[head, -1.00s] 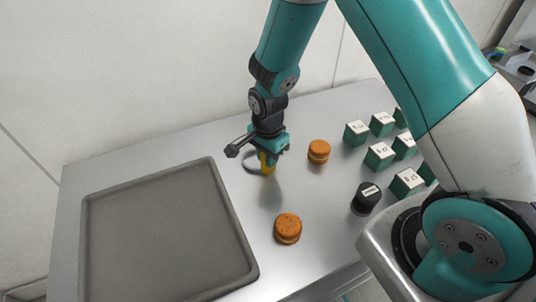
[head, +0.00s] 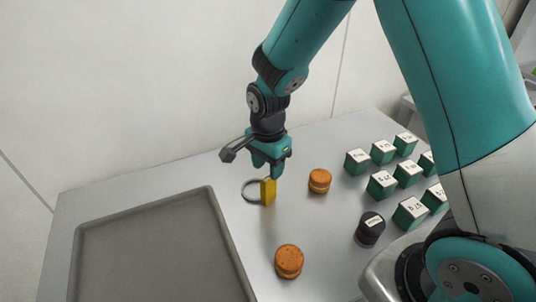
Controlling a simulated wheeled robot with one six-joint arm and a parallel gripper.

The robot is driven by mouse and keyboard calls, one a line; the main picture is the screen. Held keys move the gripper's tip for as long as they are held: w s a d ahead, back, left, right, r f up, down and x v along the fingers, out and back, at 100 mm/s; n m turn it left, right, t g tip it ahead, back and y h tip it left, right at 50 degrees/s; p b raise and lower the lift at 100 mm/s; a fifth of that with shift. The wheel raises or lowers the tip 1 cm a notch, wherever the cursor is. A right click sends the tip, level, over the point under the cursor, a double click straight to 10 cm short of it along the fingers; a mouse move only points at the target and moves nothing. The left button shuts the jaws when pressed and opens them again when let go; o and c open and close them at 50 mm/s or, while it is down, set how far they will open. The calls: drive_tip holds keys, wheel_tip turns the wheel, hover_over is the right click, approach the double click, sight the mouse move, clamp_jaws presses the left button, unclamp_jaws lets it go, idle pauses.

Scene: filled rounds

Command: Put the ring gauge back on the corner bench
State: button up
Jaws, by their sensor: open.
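The ring gauge, a thin grey ring (head: 252,190) with a yellow block handle (head: 268,192), rests on the metal bench (head: 315,225), right of the grey tray. My gripper (head: 271,170) is open just above the yellow handle, with its fingers clear of most of it. I cannot tell whether a fingertip still overlaps the handle's top.
A grey tray (head: 215,205) covers the bench's left side. Orange round pieces stand nearby, one behind right (head: 319,180) and one in front (head: 289,261). A black labelled cylinder (head: 370,229) and several green labelled blocks (head: 382,184) stand to the right. A wall rises behind.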

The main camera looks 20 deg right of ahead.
wheel_tip(320, 180, up, 5)
drive_tip(key=shift+s+a+f+b, duration=0.1)
drive_tip(key=shift+b, duration=0.2)
drive_tip(key=s+a+r+n+y, duration=0.2)
drive_tip(key=s+r+n, duration=0.4)
drive_tip(key=s+n, duration=0.4)
drive_tip(key=s+a+r+n+y, duration=0.2)
drive_tip(key=s+a+r+n, duration=0.2)
drive_tip(key=s+n, duration=0.6)
wheel_tip(320, 180, up, 3)
drive_tip(key=shift+s+f+n, duration=0.1)
drive_tip(key=shift+s+n, duration=0.3)
